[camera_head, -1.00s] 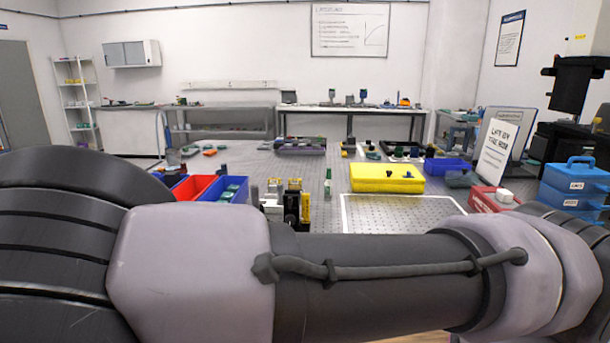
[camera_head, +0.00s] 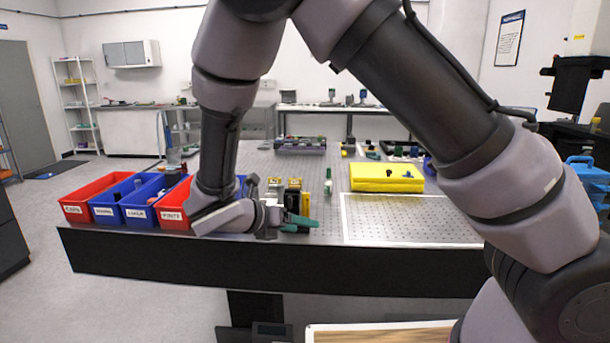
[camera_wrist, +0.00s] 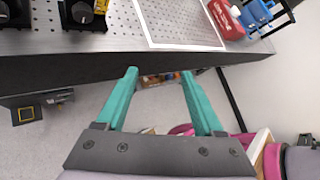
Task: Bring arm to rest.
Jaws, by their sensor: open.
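My arm arches over the right side of the head view and comes down at the front edge of the bench. My gripper (camera_head: 308,224) has teal fingers and points to the right, in front of the small optical mounts. In the wrist view my gripper (camera_wrist: 160,75) is open, with its two teal fingers apart and nothing between them. Beyond the fingers are the bench's dark front edge and the floor. In the head view my forearm hides part of the bins and the bench.
Red and blue labelled bins (camera_head: 90,200) stand at the bench's front left. A yellow case (camera_head: 386,178) sits behind a white-framed perforated plate (camera_head: 410,220). Black and yellow mounts (camera_head: 296,198) stand close behind my gripper. The floor (camera_head: 160,312) before the bench is clear at left.

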